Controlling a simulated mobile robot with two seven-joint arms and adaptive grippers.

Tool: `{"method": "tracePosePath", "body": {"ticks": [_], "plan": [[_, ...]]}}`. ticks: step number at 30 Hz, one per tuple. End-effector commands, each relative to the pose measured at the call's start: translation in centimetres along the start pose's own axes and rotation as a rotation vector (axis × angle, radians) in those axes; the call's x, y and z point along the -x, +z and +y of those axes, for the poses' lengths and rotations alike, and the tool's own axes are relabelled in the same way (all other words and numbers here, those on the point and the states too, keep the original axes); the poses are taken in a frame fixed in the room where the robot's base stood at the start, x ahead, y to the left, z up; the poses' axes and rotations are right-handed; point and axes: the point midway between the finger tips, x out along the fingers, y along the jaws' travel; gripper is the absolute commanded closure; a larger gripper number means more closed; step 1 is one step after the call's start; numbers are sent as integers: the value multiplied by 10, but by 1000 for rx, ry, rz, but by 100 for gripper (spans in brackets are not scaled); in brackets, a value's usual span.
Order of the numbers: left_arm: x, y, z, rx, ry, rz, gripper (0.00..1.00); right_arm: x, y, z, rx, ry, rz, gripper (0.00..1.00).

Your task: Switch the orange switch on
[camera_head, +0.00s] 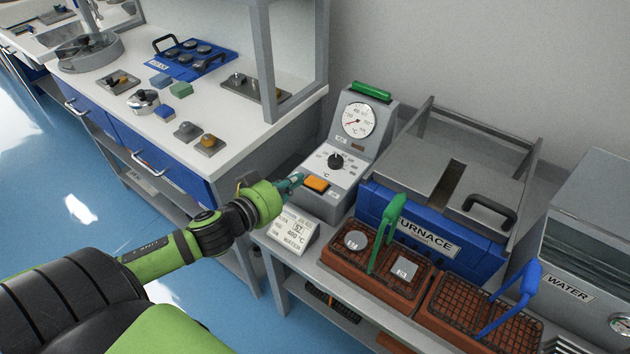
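The orange switch (316,184) is on the sloped front of a grey control box (336,160) with a round dial gauge and a black knob. The switch looks small and flat; whether it is on or off cannot be told. My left gripper (298,179) reaches in from the left, its teal fingertips just left of the switch. They look close together, but whether they are shut or touch the switch is unclear. No held object shows. My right gripper is not in view.
Right of the control box stands a blue furnace (425,238) with a grey lid. Brick-red trays with green (388,232) and blue (513,300) handles stand in front. A small label stand (291,230) is below my gripper. A white workbench (200,100) is behind left.

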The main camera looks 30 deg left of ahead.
Motion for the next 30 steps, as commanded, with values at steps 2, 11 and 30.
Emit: {"method": "tracePosePath", "body": {"ticks": [2,11,30], "plan": [[-13,-1,0,-1,-1,3,100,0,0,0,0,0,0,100],[-58,-2,-1,-1,-3,3,100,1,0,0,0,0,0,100],[-82,40,0,0,0,-2,100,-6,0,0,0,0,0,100]]}}
